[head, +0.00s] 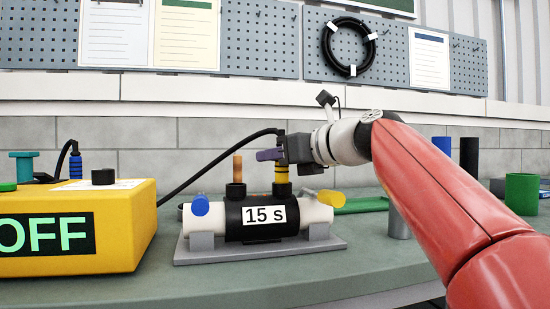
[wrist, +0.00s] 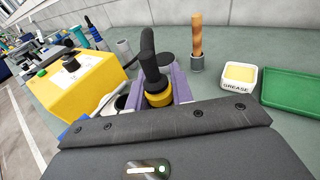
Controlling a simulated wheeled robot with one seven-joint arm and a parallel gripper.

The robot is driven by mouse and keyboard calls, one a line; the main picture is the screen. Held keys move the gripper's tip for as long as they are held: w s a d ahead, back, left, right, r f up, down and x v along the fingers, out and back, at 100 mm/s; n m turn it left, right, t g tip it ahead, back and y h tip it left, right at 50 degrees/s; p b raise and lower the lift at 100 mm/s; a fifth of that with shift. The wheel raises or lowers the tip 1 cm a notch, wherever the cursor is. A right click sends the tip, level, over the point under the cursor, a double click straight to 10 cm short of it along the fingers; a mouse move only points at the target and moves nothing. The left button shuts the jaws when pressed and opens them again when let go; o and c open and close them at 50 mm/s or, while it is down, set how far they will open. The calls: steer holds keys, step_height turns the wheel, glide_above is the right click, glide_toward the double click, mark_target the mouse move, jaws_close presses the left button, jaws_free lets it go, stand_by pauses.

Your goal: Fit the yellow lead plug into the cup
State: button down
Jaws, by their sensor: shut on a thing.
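The yellow lead plug (head: 281,173) is upright, with its black cable bending away to the left at its top. My gripper (head: 276,157) is shut on the plug's upper part. In the wrist view the plug's yellow collar (wrist: 158,98) sits between my purple fingers. The black cup (head: 282,189) is on the right top of the black sleeve marked "15 s" (head: 240,222). The plug stands over this cup, its lower end at the rim. I cannot tell whether it is inside. In the wrist view the cup's mouth is hidden under the plug and fingers.
A yellow box reading OFF (head: 110,235) stands left, with a blue-collared lead (head: 75,163) behind it. The white pipe (head: 305,210) has blue and yellow knobs at its ends. A wooden-handled tool (wrist: 197,35), a grease tub (wrist: 238,77) and a green tray (wrist: 290,90) lie behind.

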steer(key=c, duration=1.2)
jaws_free()
steer(key=shift+f, duration=0.1)
steer(key=v, duration=1.2)
